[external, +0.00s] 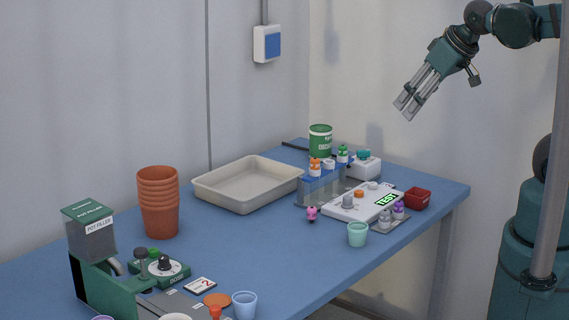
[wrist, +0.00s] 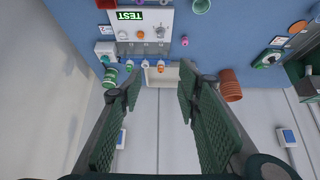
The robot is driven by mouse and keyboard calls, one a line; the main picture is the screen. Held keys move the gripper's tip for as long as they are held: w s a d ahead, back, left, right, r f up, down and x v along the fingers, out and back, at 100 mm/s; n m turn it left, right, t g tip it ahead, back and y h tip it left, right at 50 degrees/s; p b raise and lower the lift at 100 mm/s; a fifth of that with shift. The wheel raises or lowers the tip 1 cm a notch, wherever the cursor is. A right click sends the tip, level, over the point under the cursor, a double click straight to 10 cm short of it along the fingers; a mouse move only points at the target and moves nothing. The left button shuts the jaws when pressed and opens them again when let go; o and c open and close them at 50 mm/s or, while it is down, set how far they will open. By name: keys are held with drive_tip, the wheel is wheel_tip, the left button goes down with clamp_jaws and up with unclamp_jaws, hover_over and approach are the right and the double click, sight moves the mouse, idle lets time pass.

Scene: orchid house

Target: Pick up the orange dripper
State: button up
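A small bottle with an orange top (external: 315,166) stands upright in a blue-topped rack (external: 317,188) on the blue table; I take it for the orange dripper. Beside it in the rack are a white-topped bottle (external: 329,164) and a green-topped bottle (external: 343,154). In the wrist view the orange one (wrist: 160,67) is at the right end of the row. My gripper (external: 404,108) is high above the table's far right side, well apart from the rack. In the wrist view its fingers (wrist: 160,84) are spread wide with nothing between them.
A cream tray (external: 213,196) lies left of the rack. A white tester (external: 345,213), red box (external: 418,199) and mint cup (external: 357,235) are right of it. A green can (external: 320,139) stands behind. A pink-topped piece (external: 311,213) is in front. Terracotta pots (external: 160,205) stand left.

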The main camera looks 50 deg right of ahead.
drive_tip(key=m+g+p, duration=0.7)
drive_tip(key=m+p, duration=0.1)
drive_tip(key=m, duration=1.1)
hover_over(315, 166)
drive_tip(key=d, duration=0.1)
drive_tip(key=f, duration=1.2)
drive_tip(key=shift+w+d+f, duration=0.15)
drive_tip(key=shift+d+f, duration=0.05)
drive_tip(key=shift+f, duration=0.15)
drive_tip(key=shift+w+f+m, duration=0.3)
drive_tip(key=shift+f+m, duration=0.1)
drive_tip(key=shift+f, duration=0.3)
drive_tip(key=shift+f, duration=1.35)
